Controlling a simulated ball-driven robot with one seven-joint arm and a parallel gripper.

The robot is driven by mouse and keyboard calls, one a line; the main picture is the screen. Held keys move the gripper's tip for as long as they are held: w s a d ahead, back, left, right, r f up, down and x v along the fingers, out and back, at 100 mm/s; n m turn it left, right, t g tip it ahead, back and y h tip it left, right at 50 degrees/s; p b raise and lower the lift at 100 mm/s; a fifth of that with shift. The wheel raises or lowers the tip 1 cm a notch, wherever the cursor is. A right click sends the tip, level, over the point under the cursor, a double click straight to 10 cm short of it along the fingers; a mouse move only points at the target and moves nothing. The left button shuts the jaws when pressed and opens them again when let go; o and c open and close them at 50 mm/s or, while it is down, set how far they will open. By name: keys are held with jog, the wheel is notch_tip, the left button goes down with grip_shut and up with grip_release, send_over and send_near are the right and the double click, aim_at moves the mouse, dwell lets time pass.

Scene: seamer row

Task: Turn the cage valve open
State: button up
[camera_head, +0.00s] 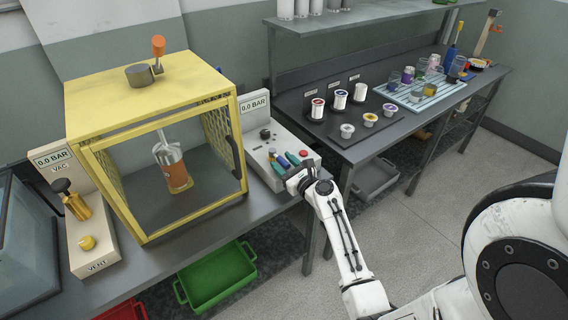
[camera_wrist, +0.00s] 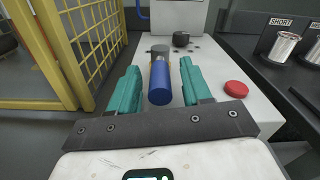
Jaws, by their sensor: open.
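A valve with a blue handle (camera_wrist: 160,82) is on the pale sloped panel to the right of the yellow cage (camera_head: 85,172). Its grey hub (camera_wrist: 160,49) shows behind the handle in the wrist view, and the handle points from there towards my gripper. My gripper (camera_wrist: 160,70) is open, with one teal finger on each side of the handle. I see gaps between fingers and handle. In the head view my gripper (camera_head: 284,163) is low over the panel, and the blue handle (camera_head: 281,168) shows between the fingers. The display (camera_head: 254,104) above the panel reads 0.0 BAR.
A black knob (camera_wrist: 181,39) is behind the valve and a red button (camera_wrist: 236,89) is to its right. The cage's mesh wall (camera_wrist: 90,40) stands close on the left. An orange-handled lever (camera_head: 158,47) tops the cage.

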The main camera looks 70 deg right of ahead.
jog(key=shift+c, duration=0.2)
grip_shut()
dwell(0.4)
